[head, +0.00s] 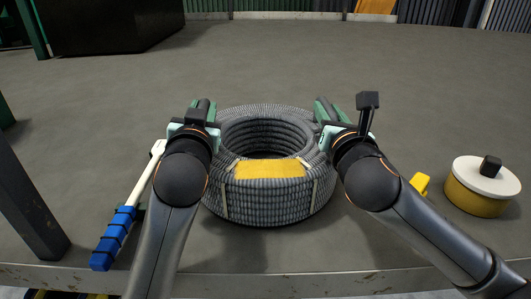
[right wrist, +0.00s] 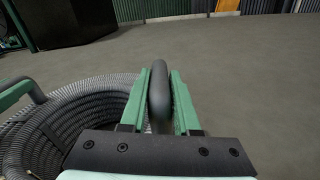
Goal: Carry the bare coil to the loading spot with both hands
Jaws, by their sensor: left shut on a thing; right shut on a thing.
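A thick grey ribbed hose coil (head: 222,192) with a yellow label (head: 270,170) and pale straps lies flat between my two arms. My left gripper (head: 203,108) is at the coil's left side, shut on a part of it mostly hidden by the arm. My right gripper (head: 328,108) is at its right side. In the right wrist view the green fingers (right wrist: 158,98) are shut on a smooth grey loop, and the coil (right wrist: 75,130) shows to their left. I cannot tell whether the coil is clear of the surface. No marked loading spot can be made out.
A blue-handled white tool (head: 118,233) lies left of my left arm. A yellow tub with a white lid (head: 482,188) and a small yellow piece (head: 420,184) are at right. A dark post (head: 32,205) stands at left. The grey surface beyond the coil is clear.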

